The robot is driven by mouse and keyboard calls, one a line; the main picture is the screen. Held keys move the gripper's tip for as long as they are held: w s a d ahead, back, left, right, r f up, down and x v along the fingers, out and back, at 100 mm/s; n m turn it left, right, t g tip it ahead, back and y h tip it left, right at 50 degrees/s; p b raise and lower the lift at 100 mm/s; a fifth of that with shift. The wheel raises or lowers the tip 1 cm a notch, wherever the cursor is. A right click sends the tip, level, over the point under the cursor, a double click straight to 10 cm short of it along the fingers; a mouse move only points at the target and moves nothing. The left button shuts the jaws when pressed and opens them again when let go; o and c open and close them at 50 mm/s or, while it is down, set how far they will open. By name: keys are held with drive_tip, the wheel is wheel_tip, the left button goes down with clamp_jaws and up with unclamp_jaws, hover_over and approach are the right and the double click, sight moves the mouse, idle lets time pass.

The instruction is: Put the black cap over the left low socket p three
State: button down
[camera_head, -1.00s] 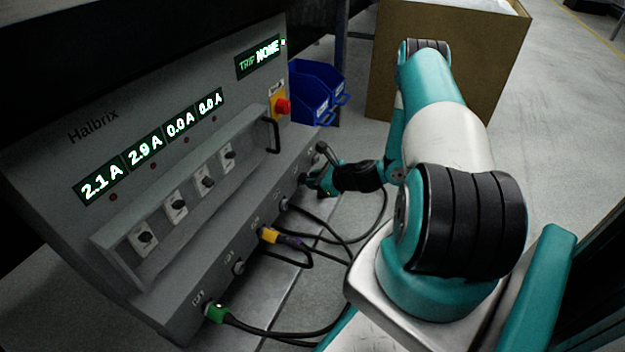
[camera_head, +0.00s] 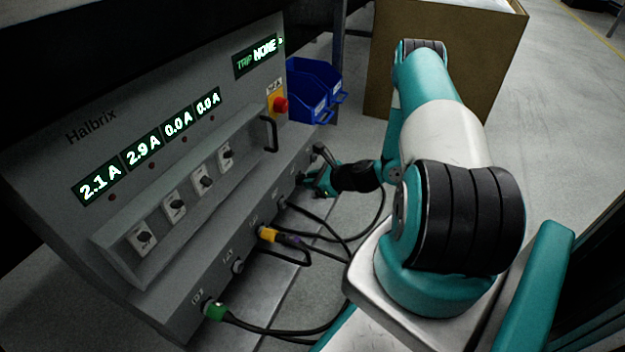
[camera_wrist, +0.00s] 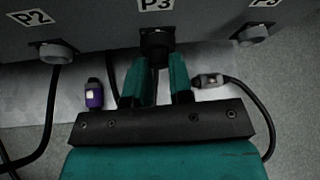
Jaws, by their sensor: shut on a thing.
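The black cap (camera_wrist: 157,42) is between the teal fingertips of my gripper (camera_wrist: 160,72) in the wrist view. It is at the panel face directly under the P3 label (camera_wrist: 157,4), in line with the socket place there. The P3 socket itself is hidden behind the cap, so I cannot tell how far the cap sits over it. In the head view my gripper (camera_head: 318,181) is low against the far end of the panel's bottom row, and the cap is too small and dark to make out.
A purple plug (camera_wrist: 94,94) and a grey cabled plug (camera_wrist: 210,81) lie near my fingers. Yellow (camera_head: 268,234) and green (camera_head: 214,310) plugs fill nearer sockets. Blue bins (camera_head: 312,90) stand behind.

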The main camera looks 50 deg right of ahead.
drive_tip(key=shift+w+a, duration=0.2)
drive_tip(key=shift+w, duration=0.45)
idle(0.4)
drive_tip(key=c, duration=0.9)
unclamp_jaws()
drive_tip(key=shift+c, duration=0.2)
drive_tip(key=p+v, duration=0.9)
drive_tip(key=v, duration=0.8)
drive_tip(key=shift+r, duration=0.25)
drive_tip(key=shift+s+d, duration=0.1)
